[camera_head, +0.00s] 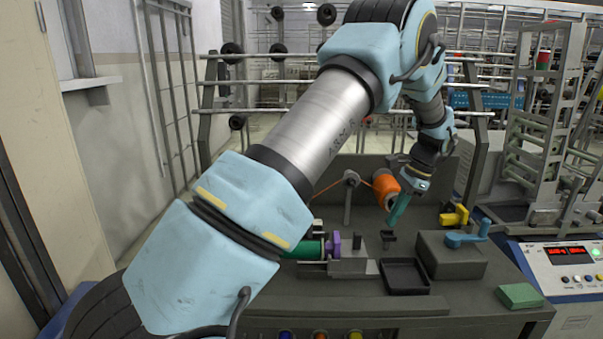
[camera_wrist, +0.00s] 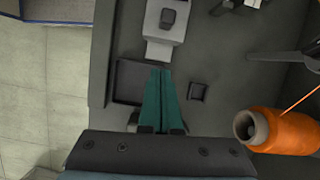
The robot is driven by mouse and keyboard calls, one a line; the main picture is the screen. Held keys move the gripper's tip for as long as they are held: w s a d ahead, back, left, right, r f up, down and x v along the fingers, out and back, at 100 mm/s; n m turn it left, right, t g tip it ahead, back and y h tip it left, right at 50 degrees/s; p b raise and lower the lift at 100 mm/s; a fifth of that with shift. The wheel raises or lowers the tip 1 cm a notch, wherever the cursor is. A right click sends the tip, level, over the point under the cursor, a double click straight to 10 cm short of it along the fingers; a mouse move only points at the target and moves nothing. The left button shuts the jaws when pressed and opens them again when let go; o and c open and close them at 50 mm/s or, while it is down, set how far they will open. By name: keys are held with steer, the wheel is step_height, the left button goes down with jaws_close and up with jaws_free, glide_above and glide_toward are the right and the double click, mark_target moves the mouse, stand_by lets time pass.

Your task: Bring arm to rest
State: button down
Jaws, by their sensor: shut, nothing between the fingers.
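My arm crosses the head view from lower left to upper right and bends down over the bench. My gripper (camera_head: 393,222) has teal fingers pointing down, shut and empty, above the bench near the orange thread spool (camera_head: 386,188). In the wrist view the gripper (camera_wrist: 160,72) shows its fingers together, over the right edge of the black tray (camera_wrist: 128,78). The spool (camera_wrist: 290,132) is to the right there, apart from the fingers. The tray (camera_head: 405,290) is empty in the head view, below the gripper in the picture.
A winder with a green part (camera_head: 303,249) and a purple part (camera_head: 334,242) stands left of the tray. A grey block (camera_head: 450,262) with a blue lever (camera_head: 468,238) is on the right, near a yellow part (camera_head: 455,215). An orange thread runs from the spool to a post (camera_head: 349,205).

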steer(key=a+r+n+h, duration=0.15)
steer(key=a+n, duration=0.25)
steer(key=a, duration=0.6)
steer(key=a+r+n+h, duration=0.1)
steer(key=a+r+n, duration=0.25)
steer(key=a, duration=0.75)
steer(key=s+a+n+t+h, duration=0.1)
steer(key=s+a+n, duration=0.8)
steer(key=s+a, duration=0.4)
steer(key=shift+a, duration=1)
steer(key=shift+h, duration=0.25)
